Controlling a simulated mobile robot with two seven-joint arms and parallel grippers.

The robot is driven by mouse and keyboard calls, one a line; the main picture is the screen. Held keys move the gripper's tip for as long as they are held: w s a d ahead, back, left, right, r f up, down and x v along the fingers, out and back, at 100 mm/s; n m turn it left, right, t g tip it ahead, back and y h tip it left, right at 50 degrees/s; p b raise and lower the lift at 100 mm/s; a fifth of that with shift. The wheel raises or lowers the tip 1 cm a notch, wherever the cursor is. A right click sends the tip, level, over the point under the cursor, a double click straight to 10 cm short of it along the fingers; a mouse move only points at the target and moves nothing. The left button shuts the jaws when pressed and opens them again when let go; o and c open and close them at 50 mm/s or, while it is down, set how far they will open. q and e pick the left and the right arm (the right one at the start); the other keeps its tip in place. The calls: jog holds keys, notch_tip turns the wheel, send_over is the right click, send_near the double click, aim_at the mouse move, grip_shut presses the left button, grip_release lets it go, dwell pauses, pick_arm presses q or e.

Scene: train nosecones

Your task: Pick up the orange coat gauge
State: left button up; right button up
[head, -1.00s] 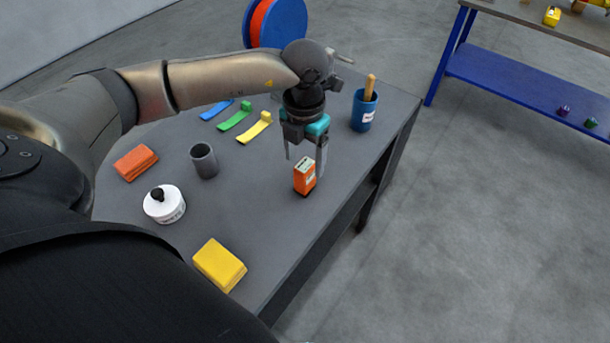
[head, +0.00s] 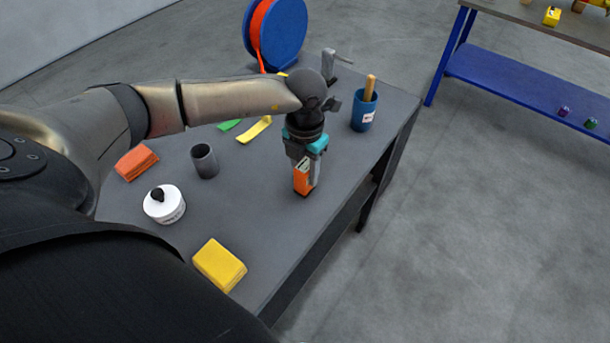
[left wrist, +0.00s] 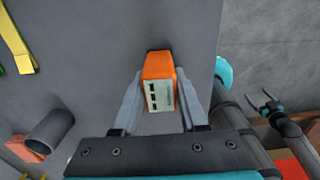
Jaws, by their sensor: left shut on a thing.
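The orange coat gauge (head: 301,183) is a small upright orange box with a pale panel, near the right edge of the grey table (head: 240,230). My left gripper (head: 305,175) points down over it with its fingers on either side, shut on it. The left wrist view shows the gauge (left wrist: 158,82) between the two grey fingers (left wrist: 160,100), its panel with dark marks facing the camera. Whether its base touches the table is hard to tell. My right gripper is not seen in the head view.
A blue cup with a wooden handle (head: 364,112) stands behind the gripper. A grey cup (head: 204,160), a white bottle (head: 165,205), an orange block (head: 136,163) and a yellow block (head: 219,264) stand left and in front. A yellow strip (head: 255,130) lies behind.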

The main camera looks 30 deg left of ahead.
pick_arm(q)
grip_shut()
jog(key=shift+r, duration=0.1)
